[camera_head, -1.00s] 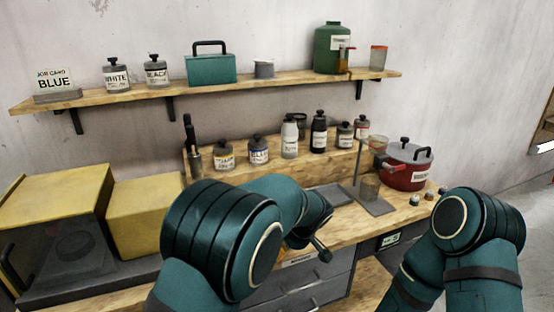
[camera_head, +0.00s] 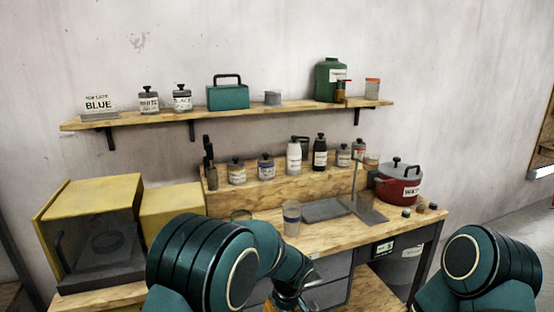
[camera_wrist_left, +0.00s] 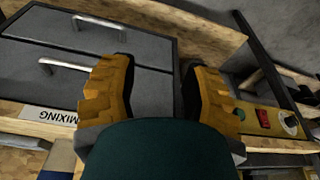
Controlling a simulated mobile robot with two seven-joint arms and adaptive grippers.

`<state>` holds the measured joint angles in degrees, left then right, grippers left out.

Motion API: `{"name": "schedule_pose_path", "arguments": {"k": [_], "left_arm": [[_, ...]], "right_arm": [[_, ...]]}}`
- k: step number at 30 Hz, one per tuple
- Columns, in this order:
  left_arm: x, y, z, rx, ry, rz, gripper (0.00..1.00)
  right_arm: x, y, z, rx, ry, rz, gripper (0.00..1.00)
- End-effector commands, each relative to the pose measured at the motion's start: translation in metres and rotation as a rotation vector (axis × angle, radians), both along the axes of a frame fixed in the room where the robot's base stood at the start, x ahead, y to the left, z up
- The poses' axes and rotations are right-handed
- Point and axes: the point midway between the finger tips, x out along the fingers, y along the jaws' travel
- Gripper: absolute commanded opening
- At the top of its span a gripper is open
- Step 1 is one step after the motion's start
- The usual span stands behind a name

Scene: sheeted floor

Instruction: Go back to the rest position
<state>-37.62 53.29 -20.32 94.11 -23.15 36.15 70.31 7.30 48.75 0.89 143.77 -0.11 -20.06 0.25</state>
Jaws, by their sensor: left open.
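My left gripper (camera_wrist_left: 158,75) shows in the left wrist view with its two yellow-brown fingers apart and nothing between them. It points toward grey drawers (camera_wrist_left: 85,60) under the bench. In the head view my left arm comes up from the bottom, bends, and runs down in front of the bench; the gripper (camera_head: 287,300) is partly cut off at the bottom edge. My right arm is bent at the lower right, and its gripper is out of view.
Jars line a low riser. A wall shelf (camera_head: 240,110) holds a teal box (camera_head: 228,96) and a green canister (camera_head: 331,80). Floor is open at right.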

Motion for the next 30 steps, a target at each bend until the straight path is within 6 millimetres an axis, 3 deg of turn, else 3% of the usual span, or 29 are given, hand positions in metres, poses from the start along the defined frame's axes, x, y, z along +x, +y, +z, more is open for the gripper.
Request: {"name": "schedule_pose_path", "arguments": {"k": [5, 9, 12, 18, 21, 25, 30], "left_arm": [[-0.042, 0.037, -0.062, -0.113, 0.107, -0.104, 0.48], [-0.094, 0.065, -0.106, -0.237, 0.153, -0.196, 0.48], [-0.137, 0.081, -0.128, -0.32, 0.148, -0.258, 0.48], [-0.208, 0.103, -0.141, -0.396, 0.088, -0.342, 0.48], [-0.229, 0.11, -0.14, -0.4, 0.063, -0.367, 0.48], [-0.241, 0.113, -0.138, -0.396, 0.046, -0.386, 0.48], [-0.242, 0.114, -0.138, -0.395, 0.042, -0.392, 0.48]], "right_arm": [[0.0, 0.0, 0.0, 0.0, 0.0, 0.0, 1.0], [0.0, 0.0, 0.0, 0.0, 0.0, 0.0, 1.0], [0.0, 0.0, 0.0, 0.0, 0.0, 0.0, 1.0], [0.0, 0.0, 0.0, 0.0, 0.001, 0.0, 1.0], [0.0, 0.0, 0.0, 0.0, 0.001, 0.0, 1.0], [0.0, 0.0, 0.0, 0.0, 0.0, 0.0, 1.0], [0.0, 0.0, 0.0, 0.0, 0.0, 0.0, 1.0]]}}
